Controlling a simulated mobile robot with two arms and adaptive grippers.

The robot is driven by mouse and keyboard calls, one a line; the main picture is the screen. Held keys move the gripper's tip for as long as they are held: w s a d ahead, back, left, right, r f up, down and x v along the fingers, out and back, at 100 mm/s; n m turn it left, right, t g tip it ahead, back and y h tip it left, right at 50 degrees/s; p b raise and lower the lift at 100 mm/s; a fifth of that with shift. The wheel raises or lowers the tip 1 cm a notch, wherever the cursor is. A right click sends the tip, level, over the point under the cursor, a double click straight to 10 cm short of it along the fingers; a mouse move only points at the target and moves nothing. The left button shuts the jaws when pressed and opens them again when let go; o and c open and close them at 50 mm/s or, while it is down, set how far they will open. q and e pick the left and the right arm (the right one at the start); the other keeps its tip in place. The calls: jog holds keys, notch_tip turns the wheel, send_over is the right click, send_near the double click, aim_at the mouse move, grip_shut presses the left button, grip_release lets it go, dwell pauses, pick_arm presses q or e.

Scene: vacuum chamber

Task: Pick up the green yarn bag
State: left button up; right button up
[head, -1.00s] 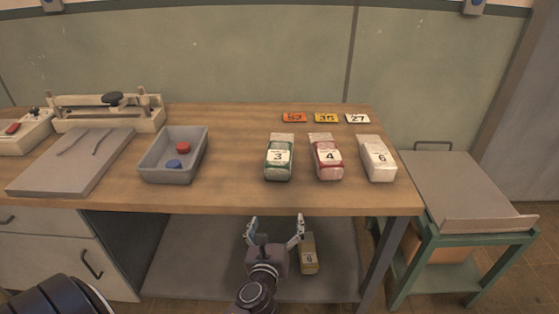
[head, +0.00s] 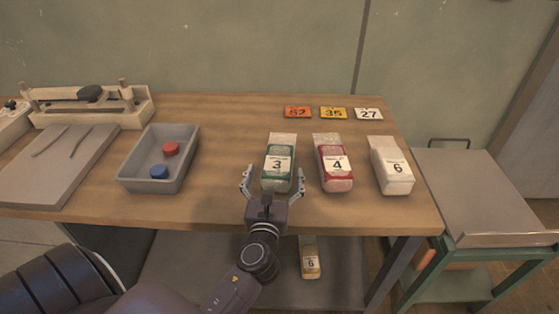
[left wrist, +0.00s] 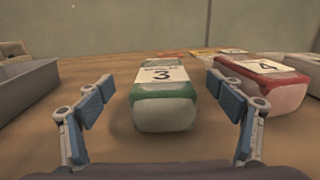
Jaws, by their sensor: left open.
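The green yarn bag (head: 278,168), with a white label reading 3, lies on the wooden table near its front edge. In the left wrist view the green yarn bag (left wrist: 163,97) is straight ahead, between and beyond the open fingers. My left gripper (head: 272,182) is open and empty at the near end of the bag. In the left wrist view the left gripper (left wrist: 160,107) has one finger on each side of the bag, with gaps to both sides. My right gripper is not in view.
A red bag (head: 334,165) labelled 4 lies close to the right, and a white bag (head: 391,167) labelled 6 beyond it. A grey tray (head: 126,172) with red and blue discs stands left. Numbered cards (head: 333,113) lie behind. A yellow bag (head: 310,260) sits on the lower shelf.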

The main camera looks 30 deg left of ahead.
aim_at(279, 157)
pick_arm(q)
jog(key=x, duration=0.3)
jog(key=shift+r, duration=0.15)
jog(key=x, duration=0.3)
jog(key=shift+w+f+p, duration=0.25)
jog(key=shift+w+p, duration=0.05)
jog(key=shift+w+a, duration=0.15)
jog(key=c, duration=1.3)
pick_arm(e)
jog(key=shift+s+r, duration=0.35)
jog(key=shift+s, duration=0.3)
pick_arm(q)
jog(key=shift+c, duration=0.2)
